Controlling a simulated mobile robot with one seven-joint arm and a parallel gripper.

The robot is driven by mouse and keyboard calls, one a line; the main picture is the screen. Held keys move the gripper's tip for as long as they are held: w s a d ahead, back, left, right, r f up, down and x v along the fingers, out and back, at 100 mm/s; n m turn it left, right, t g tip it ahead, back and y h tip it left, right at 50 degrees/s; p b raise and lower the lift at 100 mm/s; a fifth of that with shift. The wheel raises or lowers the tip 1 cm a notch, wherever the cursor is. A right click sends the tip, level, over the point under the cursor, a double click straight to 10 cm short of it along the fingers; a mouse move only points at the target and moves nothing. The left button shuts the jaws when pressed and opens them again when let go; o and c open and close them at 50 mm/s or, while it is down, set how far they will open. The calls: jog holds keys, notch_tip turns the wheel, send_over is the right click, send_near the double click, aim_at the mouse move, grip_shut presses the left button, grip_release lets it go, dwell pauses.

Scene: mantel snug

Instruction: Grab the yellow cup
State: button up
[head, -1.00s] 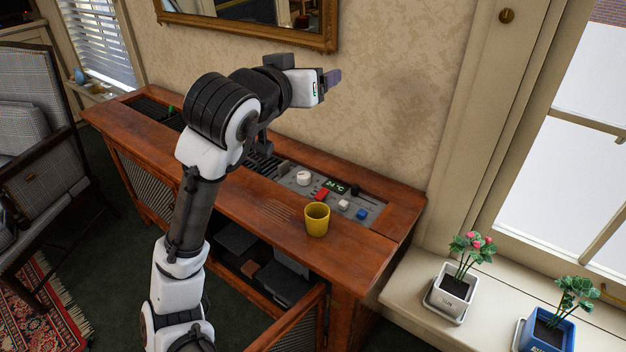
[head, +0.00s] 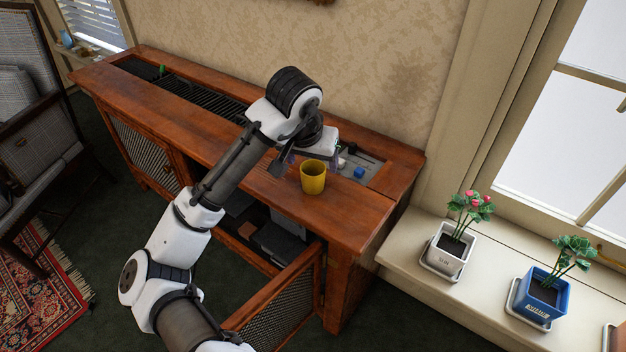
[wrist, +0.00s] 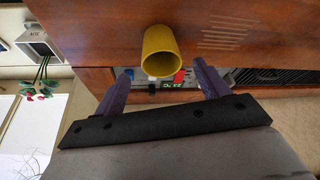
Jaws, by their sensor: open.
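The yellow cup (head: 313,178) stands upright on the wooden cabinet top, near its front edge at the right end. In the wrist view the cup (wrist: 160,52) appears above and between the two purple fingers. My gripper (wrist: 160,82) is open and empty, with its fingers spread wider than the cup. In the head view my gripper (head: 312,158) is just behind the cup, over the control panel side, and its fingers are mostly hidden by the wrist and the cup. I cannot tell the exact gap between them.
The wooden cabinet (head: 340,215) has a recessed control panel (head: 372,168) with knobs behind the cup. A cabinet door (head: 285,300) hangs open below. Potted plants, one white (head: 449,250) and one blue (head: 541,295), stand on the window sill at right.

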aim_at(313, 170)
jog(key=shift+x, duration=2.7)
jog(key=shift+a, duration=0.1)
jog(key=c, duration=1)
jog(key=shift+r, duration=0.1)
jog(key=shift+c, duration=0.2)
